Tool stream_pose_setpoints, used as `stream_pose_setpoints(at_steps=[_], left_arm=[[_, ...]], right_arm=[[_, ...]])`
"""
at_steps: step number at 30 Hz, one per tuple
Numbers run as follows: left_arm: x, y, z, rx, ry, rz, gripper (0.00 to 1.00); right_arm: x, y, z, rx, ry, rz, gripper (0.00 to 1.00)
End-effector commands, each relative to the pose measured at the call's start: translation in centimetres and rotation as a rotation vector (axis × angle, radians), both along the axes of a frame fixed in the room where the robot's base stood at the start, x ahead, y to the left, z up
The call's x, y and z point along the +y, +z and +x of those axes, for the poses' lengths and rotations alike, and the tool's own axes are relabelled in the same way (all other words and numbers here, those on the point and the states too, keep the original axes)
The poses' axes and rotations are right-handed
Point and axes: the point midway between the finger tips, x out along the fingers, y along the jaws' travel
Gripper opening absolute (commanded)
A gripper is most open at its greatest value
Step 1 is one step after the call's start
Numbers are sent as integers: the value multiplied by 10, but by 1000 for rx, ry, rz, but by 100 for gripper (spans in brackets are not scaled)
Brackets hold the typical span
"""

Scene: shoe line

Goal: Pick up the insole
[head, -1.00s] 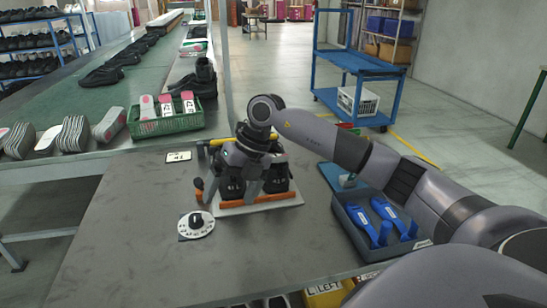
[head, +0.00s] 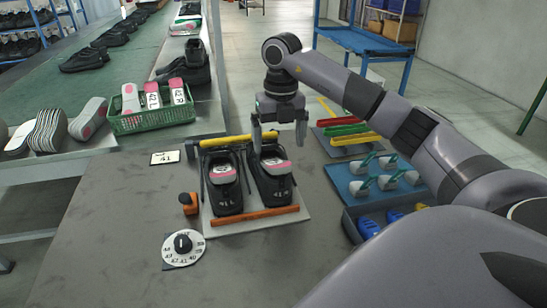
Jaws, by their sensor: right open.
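Several pink and white insoles (head: 152,97) stand upright in a green basket (head: 152,121) on the shelf at the left. Some carry a number label. Two black shoes sit side by side on a light fixture plate (head: 288,220): a left one (head: 228,196) and a right one (head: 274,184). A pink and grey piece, apparently an insole, shows in the opening of each shoe. My right gripper (head: 279,138) is open and points down over the far end of the right shoe. Nothing shows between its fingers. My left gripper is out of view.
A number dial (head: 183,249) and an orange-handled tool (head: 188,203) lie left of the plate. A card marked 41 (head: 165,157) lies behind. A blue tray (head: 372,184) and a grey bin (head: 351,226) stand at the right.

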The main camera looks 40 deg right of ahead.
Motion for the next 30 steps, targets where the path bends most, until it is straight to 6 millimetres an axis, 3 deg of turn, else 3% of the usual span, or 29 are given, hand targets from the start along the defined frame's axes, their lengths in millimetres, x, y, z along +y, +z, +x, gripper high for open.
stream_pose_setpoints(at_steps=[15, 25, 26, 30], left_arm=[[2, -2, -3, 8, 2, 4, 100], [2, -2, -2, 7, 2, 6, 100], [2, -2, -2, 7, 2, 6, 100], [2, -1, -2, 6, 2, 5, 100]], right_arm=[[5, -62, -4, 3, 1, 0, 95], [5, -70, -4, 0, 1, 0, 95], [5, -70, -4, 0, 1, 0, 88], [5, -70, -4, 0, 1, 0, 43]])
